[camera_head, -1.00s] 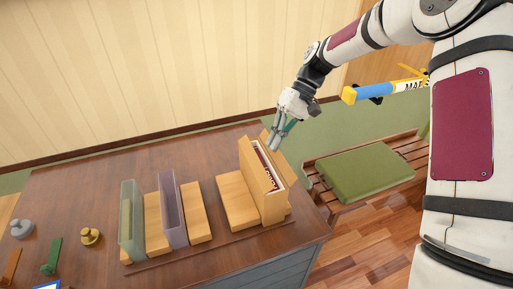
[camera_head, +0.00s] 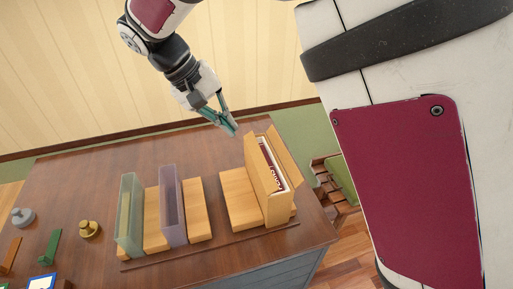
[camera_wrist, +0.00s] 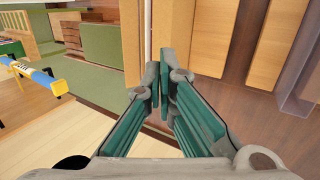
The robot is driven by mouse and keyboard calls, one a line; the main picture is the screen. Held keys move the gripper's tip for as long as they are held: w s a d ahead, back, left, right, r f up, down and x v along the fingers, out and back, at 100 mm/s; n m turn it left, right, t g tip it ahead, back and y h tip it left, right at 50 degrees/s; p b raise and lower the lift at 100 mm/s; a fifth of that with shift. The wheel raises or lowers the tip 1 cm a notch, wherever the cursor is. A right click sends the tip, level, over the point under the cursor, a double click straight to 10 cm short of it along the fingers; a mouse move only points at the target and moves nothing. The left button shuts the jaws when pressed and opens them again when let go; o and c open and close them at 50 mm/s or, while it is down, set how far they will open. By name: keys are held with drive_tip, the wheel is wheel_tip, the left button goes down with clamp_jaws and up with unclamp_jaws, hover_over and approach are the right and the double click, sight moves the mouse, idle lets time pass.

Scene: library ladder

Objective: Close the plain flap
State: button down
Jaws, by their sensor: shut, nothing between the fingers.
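A light wooden case (camera_head: 276,208) stands upright near the right end of the dark desk. A dark red book (camera_head: 271,168) with white lettering shows in its open top. One thin wooden panel (camera_head: 251,150) rises at the case's left and another (camera_head: 288,158) leans outward at its right, like open flaps. I cannot tell which is the plain one. My gripper (camera_head: 233,130) is shut and empty, just left of and behind the left panel, apart from it in the head view.
A wooden block (camera_head: 240,200) stands left of the case. Farther left are purple (camera_head: 172,210) and green (camera_head: 130,220) translucent holders with wooden blocks. A brass weight (camera_head: 90,229) and grey weight (camera_head: 22,217) sit at the left. A bench (camera_head: 335,188) stands beyond the desk's right edge.

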drive_tip(key=v, duration=0.2)
drive_tip(key=p, duration=0.3)
approach(262, 154)
drive_tip(key=shift+t, duration=0.4)
drive_tip(key=x, duration=0.2)
drive_tip(key=s+x, duration=0.1)
drive_tip(key=x, duration=0.2)
drive_tip(key=shift+a+f, duration=0.1)
drive_tip(key=shift+f, duration=0.35)
drive_tip(key=shift+x, duration=0.75)
drive_tip(key=shift+w+d+g+y, duration=0.15)
drive_tip(key=shift+d+g+y, duration=0.2)
drive_tip(key=shift+y, duration=0.55)
drive_tip(key=shift+w+d+f+y, duration=0.15)
drive_tip(key=shift+d+y, duration=0.2)
drive_tip(key=shift+y, duration=0.45)
drive_tip(key=shift+d+f+g+y+b, duration=0.15)
drive_tip(key=shift+d+g+y+b, duration=0.1)
drive_tip(key=shift+g+y+b, duration=0.35)
drive_tip(key=shift+f, duration=0.1)
drive_tip(key=shift+d, duration=0.1)
